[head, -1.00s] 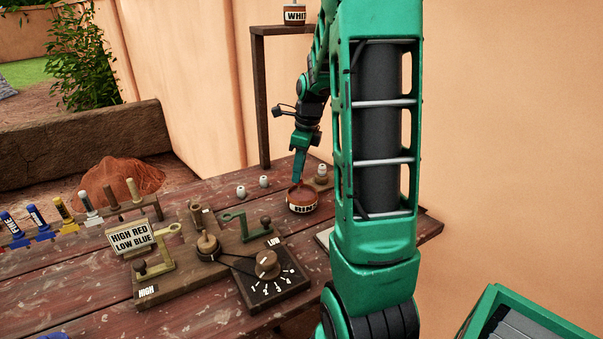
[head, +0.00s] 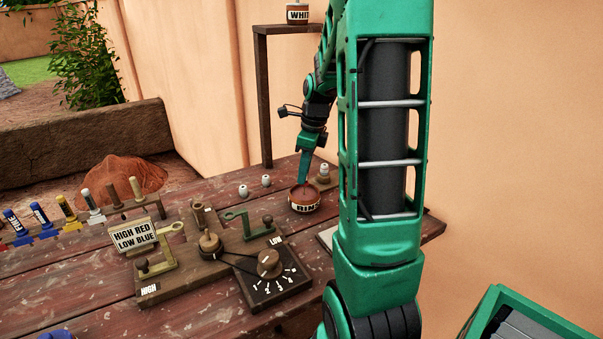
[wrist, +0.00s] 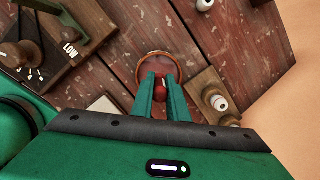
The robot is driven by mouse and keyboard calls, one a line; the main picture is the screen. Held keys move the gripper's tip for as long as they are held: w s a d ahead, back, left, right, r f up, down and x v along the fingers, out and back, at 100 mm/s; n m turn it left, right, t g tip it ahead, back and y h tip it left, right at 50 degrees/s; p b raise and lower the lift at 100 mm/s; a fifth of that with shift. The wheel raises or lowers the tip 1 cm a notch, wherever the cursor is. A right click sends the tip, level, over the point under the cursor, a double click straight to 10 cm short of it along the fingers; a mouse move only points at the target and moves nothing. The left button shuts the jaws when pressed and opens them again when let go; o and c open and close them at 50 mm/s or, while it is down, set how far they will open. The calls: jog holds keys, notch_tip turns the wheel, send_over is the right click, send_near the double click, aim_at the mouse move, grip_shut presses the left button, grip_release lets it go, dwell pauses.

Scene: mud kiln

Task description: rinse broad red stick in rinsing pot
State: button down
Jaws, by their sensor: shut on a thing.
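The rinsing pot (head: 305,201), a small round brown pot with a white label reading "RIN...", stands on the table to the left of my arm in the head view. In the wrist view its round rim (wrist: 145,62) shows just beyond my fingertips. My gripper (head: 304,181) points down over the pot, its fingertips at the mouth. In the wrist view my gripper (wrist: 160,88) is shut on a red thing, the broad red stick (wrist: 160,92), seen nearly end-on between the fingers. How deep the stick reaches into the pot is hidden.
A wheel-and-belt device with a numbered dial (head: 268,263) and "HIGH RED LOW BLUE" sign (head: 136,235) stands left of the pot. Small white-topped pieces (head: 266,181) stand nearby. A rack of coloured sticks (head: 66,210) is far left. A post-legged shelf (head: 262,100) rises behind.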

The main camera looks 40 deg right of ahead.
jog(key=shift+r, duration=0.1)
jog(key=shift+r, duration=3.4)
